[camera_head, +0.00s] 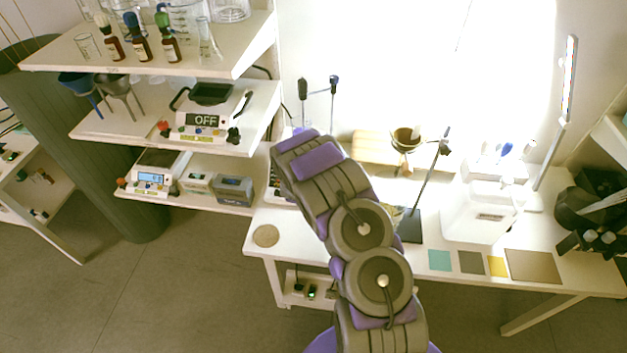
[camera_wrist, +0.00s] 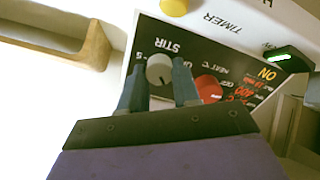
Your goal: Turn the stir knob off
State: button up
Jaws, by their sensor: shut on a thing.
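In the wrist view the stir knob (camera_wrist: 159,69) is a round grey-white dial beside the upside-down label STIR on a black panel (camera_wrist: 203,58). My gripper (camera_wrist: 158,74) has one finger on each side of the knob and is shut on it. A small mark shows on the knob's lower part, but its exact setting is too small to read. A red knob (camera_wrist: 208,89) sits to its right, near the HEAT label. A display to the right shows ON in yellow. In the head view my arm hides the gripper and most of the device.
A yellow knob (camera_wrist: 174,6) near the label TIMER and a switch lit green (camera_wrist: 288,58) are on the device's white casing. A wooden piece (camera_wrist: 95,45) is at the upper left. In the head view, shelves (camera_head: 150,70) with glassware stand left of the white table (camera_head: 370,262).

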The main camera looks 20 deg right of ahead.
jog(key=n, duration=0.6)
jog(key=shift+a+f, duration=0.1)
jog(key=shift+f, duration=0.1)
jog(key=n+b, duration=0.1)
jog(key=n, duration=0.4)
jog(key=shift+s+n, duration=0.1)
jog(key=shift+n, duration=0.3)
jog(key=shift+b, duration=0.3)
jog(key=o, duration=1.1)
jog(key=shift+a, duration=0.1)
jog(key=shift+c, duration=0.2)
jog(key=shift+r, duration=0.1)
